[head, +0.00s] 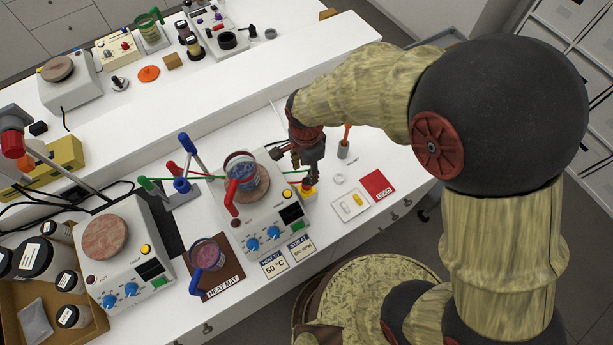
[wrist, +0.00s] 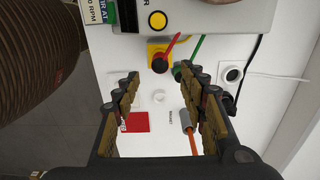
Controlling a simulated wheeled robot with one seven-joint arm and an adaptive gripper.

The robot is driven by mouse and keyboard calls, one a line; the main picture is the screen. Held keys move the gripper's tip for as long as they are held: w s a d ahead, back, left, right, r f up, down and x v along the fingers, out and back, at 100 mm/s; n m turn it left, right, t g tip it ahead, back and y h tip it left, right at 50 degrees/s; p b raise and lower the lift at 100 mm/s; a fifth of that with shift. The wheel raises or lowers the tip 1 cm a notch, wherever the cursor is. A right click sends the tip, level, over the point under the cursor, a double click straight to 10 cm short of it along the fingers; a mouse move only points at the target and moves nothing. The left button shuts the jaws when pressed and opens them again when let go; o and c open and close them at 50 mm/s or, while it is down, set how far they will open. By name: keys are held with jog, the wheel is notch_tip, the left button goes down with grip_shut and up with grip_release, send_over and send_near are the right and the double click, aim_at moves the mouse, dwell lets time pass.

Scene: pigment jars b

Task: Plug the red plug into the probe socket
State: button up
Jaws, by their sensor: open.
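A red plug-like piece (wrist: 172,43) shows in the wrist view, slanting over a yellow block (wrist: 155,48) with a dark round top. The block also shows in the head view (head: 309,195), at the right side of the front hotplate (head: 268,228). A green rod or cable (wrist: 190,54) lies just right of the red piece. My gripper (wrist: 157,74) is open and empty, with its fingers apart above the bench near the block. In the head view my gripper (head: 307,168) hangs just behind the block and partly hides that area. I cannot clearly identify the probe socket.
A beaker (head: 240,170) with a red handle stands on the front hotplate. A red card (head: 377,184) and a small white tray (head: 350,206) lie to the right.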

aim_at(307, 181)
notch_tip(307, 181, up, 4)
jog(key=shift+f, duration=0.1)
dwell(0.7)
jog(key=s+d+r+n+t+b, duration=0.2)
jog(key=s+d+r+n+b, duration=0.2)
jog(key=d+b, duration=0.4)
jog(key=s+d+r+n+t+b, duration=0.3)
jog(key=s+d+n+b, duration=0.3)
jog(key=d, duration=0.6)
jog(key=shift+s+d+r+n+t+b, duration=0.35)
jog(key=shift+n+b, duration=0.25)
jog(key=shift+b, duration=0.3)
